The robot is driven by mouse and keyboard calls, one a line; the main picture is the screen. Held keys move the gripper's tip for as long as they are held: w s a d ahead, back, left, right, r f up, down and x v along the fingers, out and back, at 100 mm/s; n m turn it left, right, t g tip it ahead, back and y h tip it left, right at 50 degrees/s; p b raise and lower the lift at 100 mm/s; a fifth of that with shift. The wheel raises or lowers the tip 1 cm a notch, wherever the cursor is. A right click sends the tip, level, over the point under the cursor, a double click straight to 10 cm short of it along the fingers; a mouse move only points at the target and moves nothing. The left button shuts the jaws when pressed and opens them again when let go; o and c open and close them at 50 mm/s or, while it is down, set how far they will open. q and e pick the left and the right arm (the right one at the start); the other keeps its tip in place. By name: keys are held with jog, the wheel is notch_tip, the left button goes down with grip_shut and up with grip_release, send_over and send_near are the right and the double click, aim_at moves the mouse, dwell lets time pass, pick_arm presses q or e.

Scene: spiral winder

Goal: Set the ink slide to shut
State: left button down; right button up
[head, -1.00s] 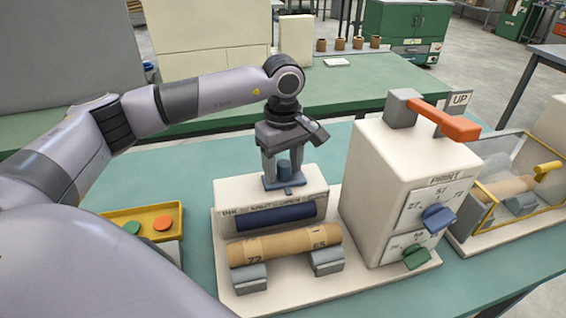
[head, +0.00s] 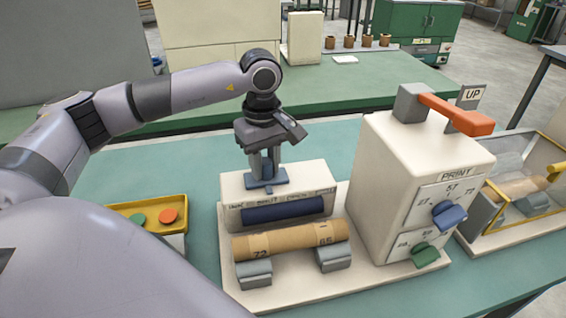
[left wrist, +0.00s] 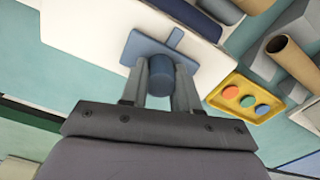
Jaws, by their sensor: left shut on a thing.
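The ink slide (head: 265,187) is a blue plate with a round blue knob on top of the cream ink box (head: 318,174). My left gripper (head: 265,172) points down from above and is shut on the knob. The slide sits left of the middle of the box, near the word SHUT; the lettering along the front edge is small and partly hard to read. In the left wrist view, the knob (left wrist: 160,78) stands between the two fingers, with the plate (left wrist: 145,48) beneath. My right gripper is not in view.
A tan tube (head: 290,239) rests on grey cradles in front of the box. The print housing (head: 415,165) with a red lever (head: 455,114) stands at the right. A yellow tray (head: 120,208) with green and orange discs is at the left.

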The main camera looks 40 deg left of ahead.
pick_arm(q)
jog(key=shift+s+a, duration=0.3)
jog(key=shift+a, duration=0.2)
jog(key=c, duration=1.1)
grip_release()
jog(key=shift+o, duration=1.4)
jog(key=shift+s+a, duration=0.15)
jog(key=shift+r, duration=0.25)
notch_tip(320, 180, up, 7)
jog(key=shift+b, duration=0.3)
